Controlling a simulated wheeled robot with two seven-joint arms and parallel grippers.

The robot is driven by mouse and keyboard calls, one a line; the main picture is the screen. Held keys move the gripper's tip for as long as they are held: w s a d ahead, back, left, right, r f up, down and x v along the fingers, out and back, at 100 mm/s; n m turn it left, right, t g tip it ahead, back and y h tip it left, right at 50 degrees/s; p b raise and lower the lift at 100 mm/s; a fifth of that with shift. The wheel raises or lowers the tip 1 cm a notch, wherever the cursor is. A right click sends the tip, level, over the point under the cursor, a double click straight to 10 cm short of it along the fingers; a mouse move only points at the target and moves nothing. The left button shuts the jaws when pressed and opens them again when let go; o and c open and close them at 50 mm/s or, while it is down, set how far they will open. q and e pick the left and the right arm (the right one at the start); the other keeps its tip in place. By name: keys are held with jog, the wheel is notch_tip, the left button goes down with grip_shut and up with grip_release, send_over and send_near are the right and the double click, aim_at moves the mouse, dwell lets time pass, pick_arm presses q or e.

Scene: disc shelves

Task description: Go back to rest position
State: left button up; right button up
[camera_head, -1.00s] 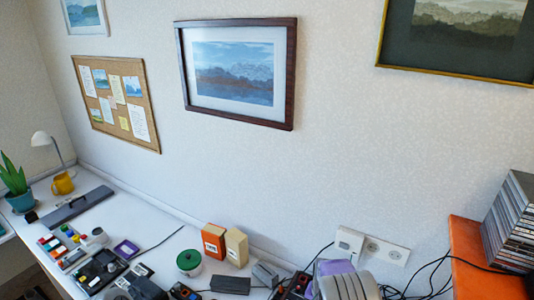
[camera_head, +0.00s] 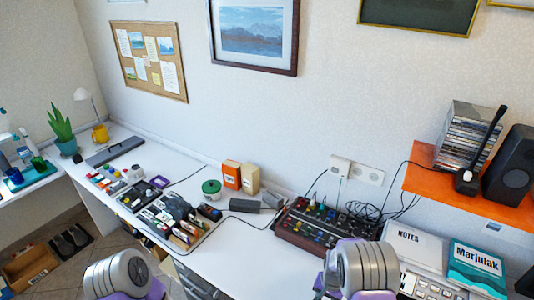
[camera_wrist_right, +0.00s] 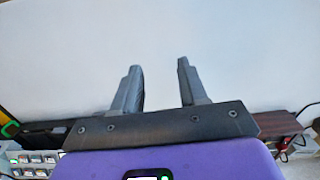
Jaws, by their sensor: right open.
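My right gripper (camera_wrist_right: 160,85) is open in the right wrist view, its two dark fingers apart with nothing between them. A pale, plain surface fills the view beyond the fingers. In the head view a grey and purple part of my right arm (camera_head: 365,268) stands at the bottom, right of the middle, in front of the desk. A similar part of my left arm (camera_head: 120,275) shows at the bottom left. The fingers of neither gripper can be made out in the head view.
A white desk (camera_head: 262,262) runs along the wall. A mixer with knobs (camera_head: 318,222), a green-lidded jar (camera_head: 211,190) and small boxes stand on it. An orange shelf (camera_head: 425,182) at the right holds a disc stack (camera_head: 468,132), a microphone and a speaker (camera_head: 510,165). The desk's front middle is clear.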

jog(key=shift+n, duration=0.3)
jog(key=s+f, duration=0.4)
jog(key=shift+a+f, duration=0.1)
jog(key=shift+a, duration=0.15)
jog(key=shift+n+y, duration=0.5)
jog(key=shift+y, duration=0.2)
jog(key=s, duration=0.2)
jog(key=s+a+f, duration=0.1)
jog(key=s, duration=0.1)
jog(key=s+a+f, duration=0.1)
jog(key=s, duration=0.2)
jog(key=shift+a+f, duration=0.15)
jog(key=shift+f, duration=0.1)
jog(key=s+a+n+y, duration=0.2)
jog(key=s+a, duration=0.5)
jog(key=s, duration=0.3)
pick_arm(q)
notch_tip(320, 180, down, 4)
jog(key=b, duration=0.4)
pick_arm(e)
notch_tip(320, 180, down, 3)
jog(key=shift+w+f+t, duration=0.15)
jog(key=shift+f+t, duration=0.05)
jog(key=shift+t, duration=0.2)
pick_arm(q)
jog(key=shift+w, duration=0.1)
